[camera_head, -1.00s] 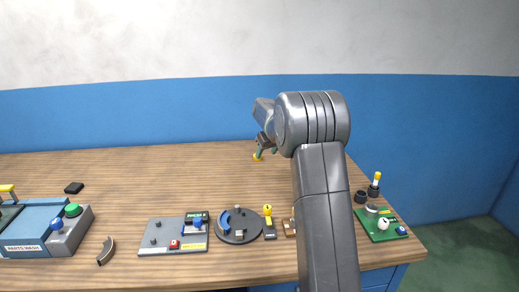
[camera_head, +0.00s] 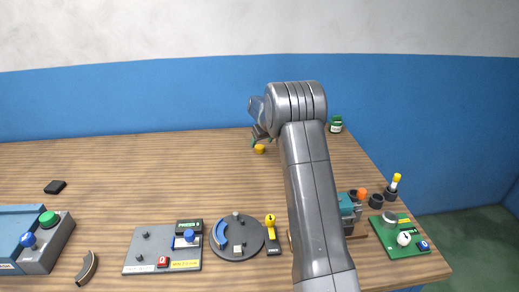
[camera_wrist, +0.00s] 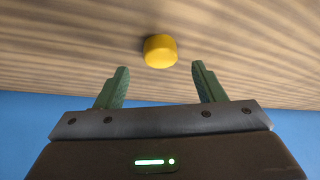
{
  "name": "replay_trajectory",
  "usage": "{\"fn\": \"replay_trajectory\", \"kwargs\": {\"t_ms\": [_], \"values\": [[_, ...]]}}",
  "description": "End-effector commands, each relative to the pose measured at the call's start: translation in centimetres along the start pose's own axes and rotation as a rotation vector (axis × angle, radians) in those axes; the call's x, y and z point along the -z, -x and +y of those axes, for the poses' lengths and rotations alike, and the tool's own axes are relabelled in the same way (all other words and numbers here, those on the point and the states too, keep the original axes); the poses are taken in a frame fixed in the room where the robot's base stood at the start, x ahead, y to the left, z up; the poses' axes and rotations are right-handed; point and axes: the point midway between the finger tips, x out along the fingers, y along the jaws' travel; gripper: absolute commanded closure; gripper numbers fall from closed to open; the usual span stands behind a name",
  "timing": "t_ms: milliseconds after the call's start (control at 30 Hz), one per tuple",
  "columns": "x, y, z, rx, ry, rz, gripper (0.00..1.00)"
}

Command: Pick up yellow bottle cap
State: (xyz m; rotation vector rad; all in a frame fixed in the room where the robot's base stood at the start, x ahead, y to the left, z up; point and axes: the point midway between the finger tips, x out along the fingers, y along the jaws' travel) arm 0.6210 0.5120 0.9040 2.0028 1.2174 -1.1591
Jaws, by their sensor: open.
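In the wrist view the cap (camera_wrist: 160,51) is a short yellow cylinder, a little ahead of and roughly centred between the two green fingertips. My gripper (camera_wrist: 158,77) is open and empty, with a finger on either side of the cap's line. In the head view my gripper (camera_head: 256,141) is small and partly hidden by my wrist. I cannot tell its exact height above the table.
A green jar (camera_head: 336,124) stands at the back right, behind my arm. Along the front are a grey switch board (camera_head: 140,262), a round dial (camera_head: 238,237), a green board (camera_head: 390,240) and a blue machine (camera_head: 45,240). The table's back middle is largely clear.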

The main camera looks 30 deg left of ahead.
Motion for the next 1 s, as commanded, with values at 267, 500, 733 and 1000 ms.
{"fn": "replay_trajectory", "kwargs": {"t_ms": [267,500,733,1000], "values": [[-0.3,-3.1,-0.2,0.001,0.001,-0.001,0.37],[-0.3,-3.2,-0.1,0.000,0.000,0.000,0.45],[-0.3,-3.2,-0.1,0.000,0.000,0.000,0.85],[-0.3,-3.2,-0.1,0.000,0.000,0.000,0.85]]}}
